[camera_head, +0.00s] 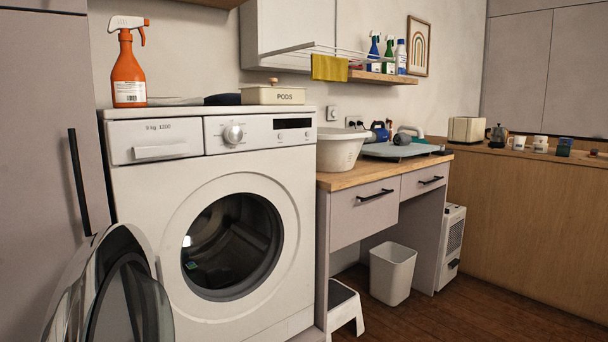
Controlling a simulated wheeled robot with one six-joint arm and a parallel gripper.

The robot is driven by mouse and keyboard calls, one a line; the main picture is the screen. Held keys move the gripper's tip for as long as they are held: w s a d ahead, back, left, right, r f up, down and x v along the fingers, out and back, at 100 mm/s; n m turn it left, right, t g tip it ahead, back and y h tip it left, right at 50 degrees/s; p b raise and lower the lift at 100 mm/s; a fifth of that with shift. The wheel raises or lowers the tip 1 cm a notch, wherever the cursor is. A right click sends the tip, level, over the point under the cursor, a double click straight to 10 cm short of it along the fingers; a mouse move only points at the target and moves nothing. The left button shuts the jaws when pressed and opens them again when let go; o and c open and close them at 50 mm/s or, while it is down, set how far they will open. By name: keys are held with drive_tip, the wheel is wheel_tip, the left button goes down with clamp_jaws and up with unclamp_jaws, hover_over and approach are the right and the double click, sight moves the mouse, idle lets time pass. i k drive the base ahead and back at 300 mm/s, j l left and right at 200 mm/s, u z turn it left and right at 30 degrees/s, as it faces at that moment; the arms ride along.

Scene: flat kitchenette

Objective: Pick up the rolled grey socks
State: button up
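I cannot make out the rolled grey socks for certain. A small rounded grey thing (401,140) sits on the pale board on the wooden counter, in front of a teal object; it is too small to tell what it is. A flat grey cloth (176,101) and a dark folded cloth (223,99) lie on top of the washing machine (131,191). The machine's round door (78,290) stands open, and its drum (232,245) is dark, with a small teal item inside. My gripper is not in view.
A white basin (340,149) and a blue appliance (378,132) are on the counter. A white bin (392,273) and step stool (343,307) stand below. Floor (470,312) at right is clear.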

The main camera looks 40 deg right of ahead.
sight(400, 139)
drive_tip(key=z, duration=1.7)
